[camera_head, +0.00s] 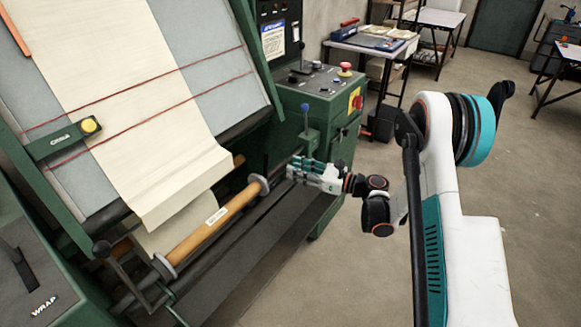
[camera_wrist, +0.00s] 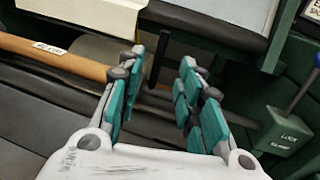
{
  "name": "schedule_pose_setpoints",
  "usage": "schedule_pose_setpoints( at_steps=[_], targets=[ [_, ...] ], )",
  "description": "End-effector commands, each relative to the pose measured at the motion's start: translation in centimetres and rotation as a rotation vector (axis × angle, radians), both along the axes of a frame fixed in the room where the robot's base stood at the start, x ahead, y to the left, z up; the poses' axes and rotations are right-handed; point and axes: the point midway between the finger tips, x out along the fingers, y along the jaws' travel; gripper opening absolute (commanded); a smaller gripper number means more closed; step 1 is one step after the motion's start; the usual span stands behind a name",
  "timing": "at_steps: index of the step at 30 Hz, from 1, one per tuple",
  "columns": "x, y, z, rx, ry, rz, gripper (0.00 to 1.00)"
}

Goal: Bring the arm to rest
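My arm reaches from the right of the head view toward the green machine. My gripper (camera_head: 300,170) is just off the right end of the wooden roller (camera_head: 213,222), near the roller's end disc. In the wrist view my gripper (camera_wrist: 160,75) has its two teal-padded fingers spread apart, with nothing between them. A dark upright lever or rod shows beyond the gap. The orange-brown roller (camera_wrist: 62,57) with a white label lies to the left of the fingers there.
Cream cloth (camera_head: 125,90) runs down the sloped grey panel, its lower end hanging behind the roller. A control box (camera_head: 325,85) with a red button stands behind my gripper. A blue-knobbed lever (camera_head: 305,118) is close to it. Open floor (camera_head: 530,180) lies to the right.

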Motion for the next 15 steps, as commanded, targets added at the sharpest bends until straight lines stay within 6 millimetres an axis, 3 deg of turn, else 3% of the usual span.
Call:
schedule_pose_setpoints(
  at_steps=[12,15],
  targets=[
    [-0.02,-0.04,0.02,0.0,0.0,0.0,0.33],
    [0.28,-0.13,0.98,0.018,0.009,-0.016,0.33]
  ],
)
